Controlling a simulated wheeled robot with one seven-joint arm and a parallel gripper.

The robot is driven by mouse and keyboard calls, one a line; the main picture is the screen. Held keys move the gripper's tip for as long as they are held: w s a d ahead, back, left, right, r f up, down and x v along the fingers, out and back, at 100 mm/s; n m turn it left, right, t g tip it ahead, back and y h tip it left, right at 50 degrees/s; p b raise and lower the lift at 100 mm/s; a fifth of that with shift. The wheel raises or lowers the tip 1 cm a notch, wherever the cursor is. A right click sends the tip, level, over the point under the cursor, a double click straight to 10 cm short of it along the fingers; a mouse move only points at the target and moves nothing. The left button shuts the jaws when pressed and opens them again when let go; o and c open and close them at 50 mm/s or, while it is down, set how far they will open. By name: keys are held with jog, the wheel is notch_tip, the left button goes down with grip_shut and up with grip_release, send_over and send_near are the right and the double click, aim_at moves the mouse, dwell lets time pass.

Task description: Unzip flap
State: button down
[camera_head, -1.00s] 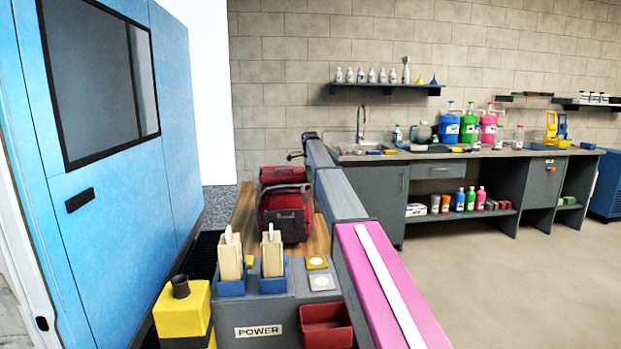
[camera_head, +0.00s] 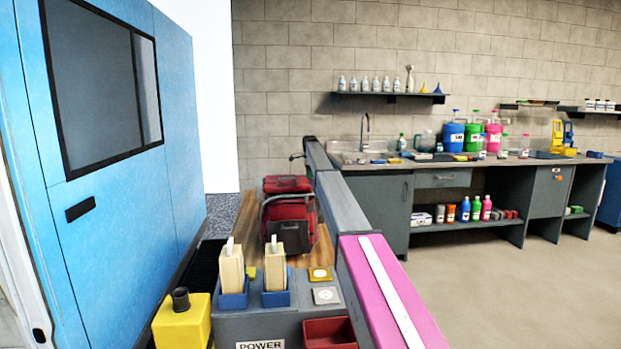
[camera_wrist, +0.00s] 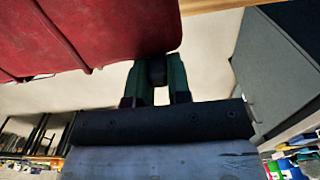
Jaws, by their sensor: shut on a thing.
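A red bag with dark trim (camera_head: 286,212) stands on the wooden bench behind the brush holders. Its lower front is partly hidden by them. In the wrist view, red fabric of the bag (camera_wrist: 90,38) fills the upper left. My gripper (camera_wrist: 157,78) has green fingers at the fabric's lower right edge. The fingers are shut on a small dark piece (camera_wrist: 157,70), which looks like a pull or tab; its join with the bag is hard to make out. My gripper cannot be made out in the head view.
A grey box with two brushes in blue holders (camera_head: 250,270) and a red bin (camera_head: 328,333) stands in front. A yellow block (camera_head: 183,320) is to its left. A blue panelled body (camera_head: 110,200) bounds the left.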

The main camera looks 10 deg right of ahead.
jog(key=shift+w, duration=0.2)
jog(key=c, duration=1.1)
grip_release()
jog(key=shift+o, duration=0.2)
jog(key=shift+r, duration=0.15)
notch_tip(320, 180, up, 10)
jog(key=shift+f, duration=0.2)
jog(key=shift+r, duration=0.5)
